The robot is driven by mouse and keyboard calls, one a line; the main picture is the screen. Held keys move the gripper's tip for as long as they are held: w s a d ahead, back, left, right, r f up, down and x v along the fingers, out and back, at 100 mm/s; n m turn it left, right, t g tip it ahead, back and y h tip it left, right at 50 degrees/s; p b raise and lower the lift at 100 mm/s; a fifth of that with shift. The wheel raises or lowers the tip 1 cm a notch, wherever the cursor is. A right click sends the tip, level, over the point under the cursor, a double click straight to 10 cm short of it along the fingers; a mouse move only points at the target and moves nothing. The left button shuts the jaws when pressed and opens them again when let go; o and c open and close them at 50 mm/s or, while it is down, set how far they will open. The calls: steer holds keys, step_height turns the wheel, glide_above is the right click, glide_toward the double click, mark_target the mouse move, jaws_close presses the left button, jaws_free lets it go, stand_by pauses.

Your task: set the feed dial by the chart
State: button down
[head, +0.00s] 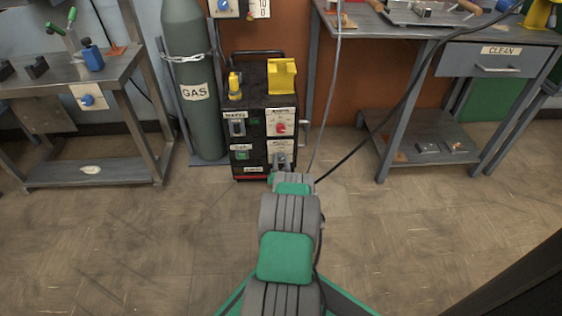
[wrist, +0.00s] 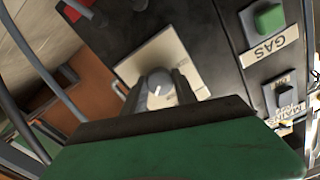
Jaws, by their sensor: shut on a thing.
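The black machine (head: 255,170) stands beside the gas cylinder, with labelled controls on its front. Its lower right plate carries a grey dial (wrist: 158,86) with a white pointer line, on a pale plate (wrist: 185,45) in the wrist view. My gripper (wrist: 163,92) has its two fingers on either side of this dial, closed on it. A red dial (head: 280,128) sits on the plate above. I cannot make out a chart for certain.
A green button (head: 241,154) with a GAS label and a switch (head: 237,127) are left of the dials. The gas cylinder (head: 195,125) stands close left. Benches stand at left (head: 110,70) and right (head: 415,32). A dark cable hangs at right. The floor in front is clear.

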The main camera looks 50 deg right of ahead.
steer(key=m, duration=0.7)
stand_by(0.6)
steer(key=c, duration=1)
jaws_free()
steer(key=shift+o, duration=0.2)
steer(key=p+v, duration=0.3)
steer(key=v, duration=0.4)
steer(key=shift+s+a, duration=0.25)
steer(key=shift+s, duration=0.05)
